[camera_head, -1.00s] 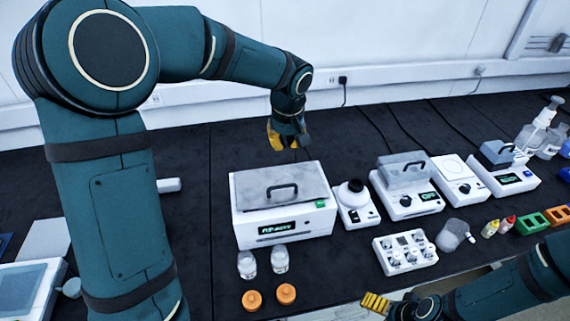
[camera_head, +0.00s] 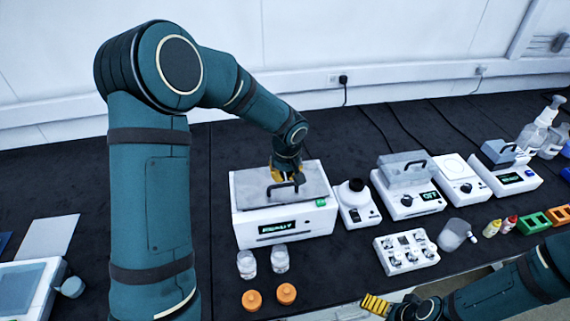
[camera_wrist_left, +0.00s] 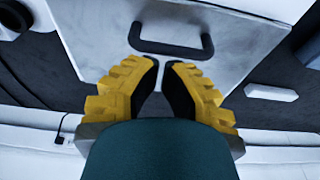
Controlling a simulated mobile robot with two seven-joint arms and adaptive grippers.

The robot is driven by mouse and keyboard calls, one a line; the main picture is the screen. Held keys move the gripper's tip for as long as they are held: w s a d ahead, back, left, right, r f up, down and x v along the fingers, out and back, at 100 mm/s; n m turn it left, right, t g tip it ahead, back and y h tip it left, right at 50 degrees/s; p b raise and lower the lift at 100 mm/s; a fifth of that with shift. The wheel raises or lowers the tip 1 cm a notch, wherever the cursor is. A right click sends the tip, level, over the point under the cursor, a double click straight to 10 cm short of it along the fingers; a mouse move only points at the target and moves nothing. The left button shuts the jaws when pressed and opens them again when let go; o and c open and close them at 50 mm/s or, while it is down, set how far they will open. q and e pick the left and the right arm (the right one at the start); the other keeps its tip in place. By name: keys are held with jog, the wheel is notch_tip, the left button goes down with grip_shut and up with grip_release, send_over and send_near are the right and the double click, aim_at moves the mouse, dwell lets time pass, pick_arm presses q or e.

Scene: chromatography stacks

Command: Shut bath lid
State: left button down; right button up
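The bath (camera_head: 285,228) is a white box with a lit display, in the middle of the head view. Its grey lid (camera_head: 250,190) lies flat over the top, with a dark handle (camera_head: 284,188). My left gripper (camera_head: 287,179) is just above the lid, by the handle. The left wrist view shows the lid (camera_wrist_left: 205,65) and handle (camera_wrist_left: 170,48) beyond my yellow fingertips (camera_wrist_left: 162,66), which are close together with only a narrow gap and nothing between them. The handle is not between the fingers.
A small white device with a black top (camera_head: 355,196) stands close right of the bath. Two glass vials (camera_head: 263,262) and two orange caps (camera_head: 269,297) are in front. More devices fill the right side. The dark bench left of the bath is mostly clear.

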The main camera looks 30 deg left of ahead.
pick_arm(q)
jog(key=shift+f, duration=0.3)
jog(key=shift+s+d+f+b, duration=0.15)
jog(key=shift+s+f+b, duration=0.1)
jog(key=shift+f+b, duration=0.75)
jog(key=shift+d+r+b, duration=0.1)
jog(key=shift+b, duration=0.3)
jog(key=shift+s, duration=0.2)
jog(key=r+p, duration=0.2)
jog(key=r, duration=0.1)
jog(key=w+r+p, duration=0.1)
jog(key=r, duration=0.1)
jog(key=shift+a+r, duration=0.1)
jog(key=shift+a, duration=0.25)
notch_tip(320, 180, up, 9)
jog(key=s+d, duration=0.1)
jog(key=shift+s+d, duration=0.2)
jog(key=shift+s, duration=0.2)
